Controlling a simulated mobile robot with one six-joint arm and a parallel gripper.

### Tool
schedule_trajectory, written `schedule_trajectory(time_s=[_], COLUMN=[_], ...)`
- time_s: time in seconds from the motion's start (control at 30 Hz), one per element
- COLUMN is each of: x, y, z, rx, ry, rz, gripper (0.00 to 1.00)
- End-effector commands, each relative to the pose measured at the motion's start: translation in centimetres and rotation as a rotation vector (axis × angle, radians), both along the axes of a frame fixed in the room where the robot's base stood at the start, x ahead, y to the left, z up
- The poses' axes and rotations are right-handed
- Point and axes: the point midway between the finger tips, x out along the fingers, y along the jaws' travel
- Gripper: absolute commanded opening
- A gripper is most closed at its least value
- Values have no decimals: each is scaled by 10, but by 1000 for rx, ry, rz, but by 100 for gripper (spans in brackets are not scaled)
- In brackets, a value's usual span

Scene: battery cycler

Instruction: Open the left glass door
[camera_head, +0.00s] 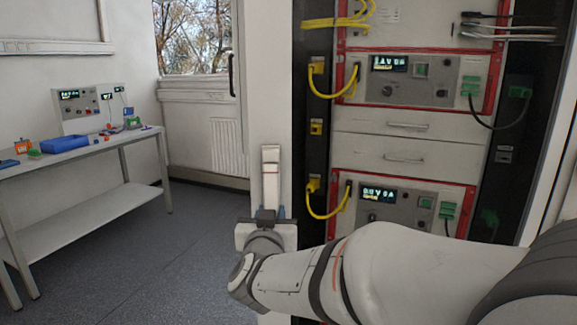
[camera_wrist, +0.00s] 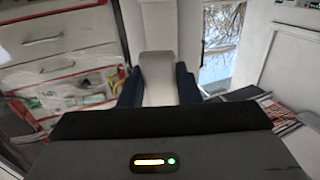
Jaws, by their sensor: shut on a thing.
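The cabinet front (camera_head: 405,125) stands at the right in the head view, with its shelves and instruments in plain sight. My gripper (camera_head: 270,212) is at the cabinet's lower left side. Its dark blue fingers also show in the wrist view (camera_wrist: 158,92). They are shut on a pale upright piece (camera_wrist: 157,70), which rises above the fingers in the head view (camera_head: 270,165). I cannot tell whether this piece is the left glass door's handle or edge. The door's glass is not clearly visible, so how far it stands open is unclear.
A white bench (camera_head: 80,152) with a blue bin (camera_head: 65,143) stands at the far left. A radiator (camera_head: 227,145) is below the window (camera_head: 193,38). The grey floor (camera_head: 165,250) between bench and cabinet is clear. Yellow cables (camera_head: 328,88) hang at the cabinet's front.

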Motion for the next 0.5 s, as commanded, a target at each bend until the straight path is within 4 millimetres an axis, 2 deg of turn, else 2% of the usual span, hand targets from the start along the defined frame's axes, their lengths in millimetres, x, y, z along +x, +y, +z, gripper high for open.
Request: schedule_trajectory(time_s=[0.03, 0.07, 0.3, 0.5], x=[0, 0, 1, 1], y=[-2, -2, -4, -4], z=[1, 1, 1, 1], rx=[4, 4, 2, 1], ry=[-1, -1, -1, -1], rz=[-4, -5, -7, -7], gripper=[0, 31, 51, 51])
